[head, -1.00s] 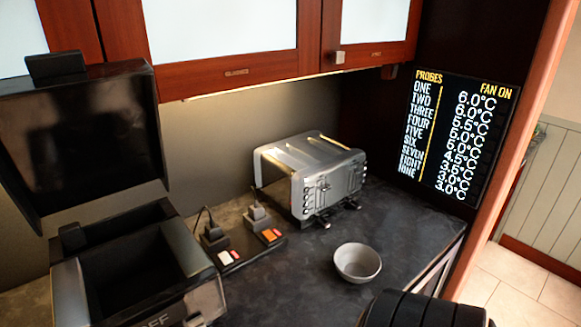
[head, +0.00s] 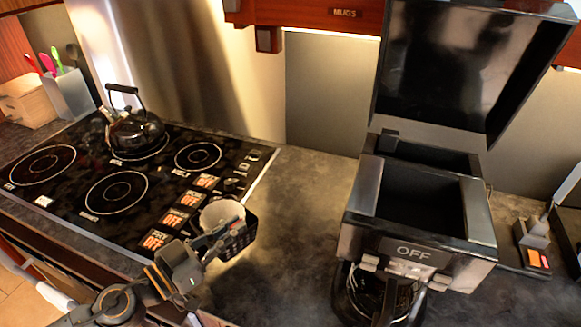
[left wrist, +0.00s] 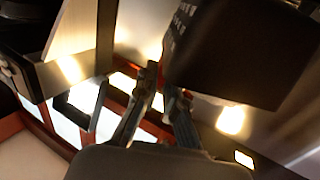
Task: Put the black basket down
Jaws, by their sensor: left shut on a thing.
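The black basket (head: 241,240) is small, with slotted sides and a pale white liner or cup shape (head: 222,214) in its top. It is at the right front edge of the stove, over the counter. My left gripper (head: 222,238) is shut on it from the lower left. In the left wrist view the basket (left wrist: 240,55) looms dark at upper right, beside my left gripper's fingers (left wrist: 166,88). I cannot tell whether the basket touches the counter below. My right gripper is not in view.
A coffee machine (head: 432,222) marked OFF stands to the right with its lid (head: 470,65) up and an empty-looking dark bay. A glass pot (head: 375,290) sits below it. A black kettle (head: 138,130) stands on the stove (head: 75,222). Bare counter (head: 290,215) lies between stove and machine.

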